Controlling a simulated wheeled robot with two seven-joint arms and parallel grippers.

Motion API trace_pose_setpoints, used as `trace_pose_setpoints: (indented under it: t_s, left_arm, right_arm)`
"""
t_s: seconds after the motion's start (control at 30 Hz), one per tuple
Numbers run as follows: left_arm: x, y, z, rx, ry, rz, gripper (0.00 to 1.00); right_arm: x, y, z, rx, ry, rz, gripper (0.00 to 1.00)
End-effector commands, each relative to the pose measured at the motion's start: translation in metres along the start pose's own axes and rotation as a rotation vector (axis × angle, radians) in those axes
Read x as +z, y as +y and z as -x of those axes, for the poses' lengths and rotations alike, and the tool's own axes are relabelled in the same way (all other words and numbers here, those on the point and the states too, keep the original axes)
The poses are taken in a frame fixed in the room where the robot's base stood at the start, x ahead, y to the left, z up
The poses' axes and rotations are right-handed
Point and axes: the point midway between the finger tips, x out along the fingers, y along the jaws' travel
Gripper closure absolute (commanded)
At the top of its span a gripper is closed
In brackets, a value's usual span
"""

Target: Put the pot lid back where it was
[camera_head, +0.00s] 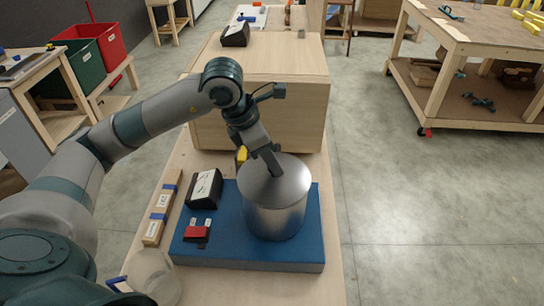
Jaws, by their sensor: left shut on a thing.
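A shiny metal pot (274,216) stands upright on a thick blue board (245,262) on the wooden table. The round grey pot lid (290,180) is over the top of the pot. I cannot tell whether it rests fully on the rim or sits slightly above it. My left gripper (274,166) points down onto the top of the lid and is shut on it; its fingertips and the lid's handle are hard to make out. My right gripper is not in view.
A black device with a white face (205,188) and a red part (197,233) are left of the pot. A wooden strip (160,212) and a clear container (153,272) are farther left. A large wooden box (300,115) stands close behind the pot.

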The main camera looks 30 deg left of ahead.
Motion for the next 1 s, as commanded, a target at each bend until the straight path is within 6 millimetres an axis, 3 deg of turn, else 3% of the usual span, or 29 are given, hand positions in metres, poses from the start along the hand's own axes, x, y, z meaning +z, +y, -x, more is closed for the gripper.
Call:
trace_pose_setpoints:
  t_s: [1.0]
  left_arm:
    - [-0.0033, -0.0001, -0.0085, 0.0, -0.001, 0.0, 1.0]
  right_arm:
    - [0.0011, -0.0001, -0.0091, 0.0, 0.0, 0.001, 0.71]
